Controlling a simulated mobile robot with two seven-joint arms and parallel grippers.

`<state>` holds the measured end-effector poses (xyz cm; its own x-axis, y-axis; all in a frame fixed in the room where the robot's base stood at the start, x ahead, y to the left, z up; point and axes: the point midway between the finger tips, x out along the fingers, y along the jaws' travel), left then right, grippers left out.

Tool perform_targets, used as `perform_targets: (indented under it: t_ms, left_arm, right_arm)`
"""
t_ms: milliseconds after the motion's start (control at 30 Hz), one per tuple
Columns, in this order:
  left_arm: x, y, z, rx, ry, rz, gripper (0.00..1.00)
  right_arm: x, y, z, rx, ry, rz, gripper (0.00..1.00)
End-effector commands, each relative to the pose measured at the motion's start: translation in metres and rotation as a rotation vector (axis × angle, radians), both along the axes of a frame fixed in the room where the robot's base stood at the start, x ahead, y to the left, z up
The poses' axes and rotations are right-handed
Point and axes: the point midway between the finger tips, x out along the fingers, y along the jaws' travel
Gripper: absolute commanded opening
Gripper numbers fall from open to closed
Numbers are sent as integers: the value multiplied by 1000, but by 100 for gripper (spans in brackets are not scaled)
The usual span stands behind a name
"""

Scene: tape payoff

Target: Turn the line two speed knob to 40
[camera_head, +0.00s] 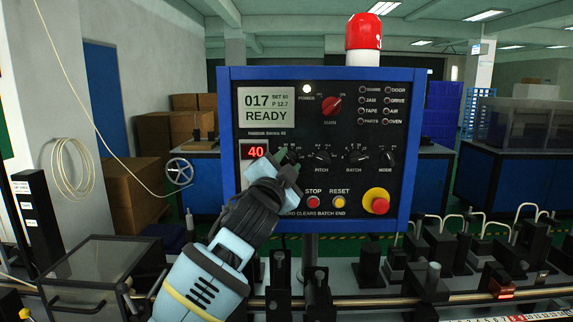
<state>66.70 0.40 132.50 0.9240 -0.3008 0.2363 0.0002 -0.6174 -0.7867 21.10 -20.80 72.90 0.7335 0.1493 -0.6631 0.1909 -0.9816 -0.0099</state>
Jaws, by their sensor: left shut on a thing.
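The control panel (350,210) is a dark face in a blue frame. Its red number display (255,151) reads 40. My left gripper (287,159) reaches up from below and is shut on the speed knob, just right of that display. The gripper covers most of the knob and its scale, so I cannot read the pointer. The grey-green screen (266,107) above shows 017 and READY. My right gripper is not in view.
Pitch knob (322,157), batch knob (357,157) and mode knob (387,159) sit right of my gripper. Below are a red stop button (313,202), a yellow reset button (339,202) and a large red button (379,205). Dark fixtures (440,250) line the bench in front.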

Motion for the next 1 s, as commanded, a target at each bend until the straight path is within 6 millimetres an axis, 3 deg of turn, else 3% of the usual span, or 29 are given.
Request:
perform_targets:
  t_ms: [300, 767, 800, 933, 1000]
  left_arm:
    - [0, -1, -2, -107, 2, -1, 9]
    - [0, -1, -1, -121, 1, -1, 9]
    - [0, -1, -1, -121, 1, -1, 37]
    - [0, -1, -1, -120, 1, -1, 54]
    - [0, -1, -1, -120, 1, -1, 54]
  right_arm:
    - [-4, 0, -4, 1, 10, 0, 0]
    - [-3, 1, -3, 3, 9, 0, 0]
    - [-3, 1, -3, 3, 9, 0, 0]
    - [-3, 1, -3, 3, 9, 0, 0]
    - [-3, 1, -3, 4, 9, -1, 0]
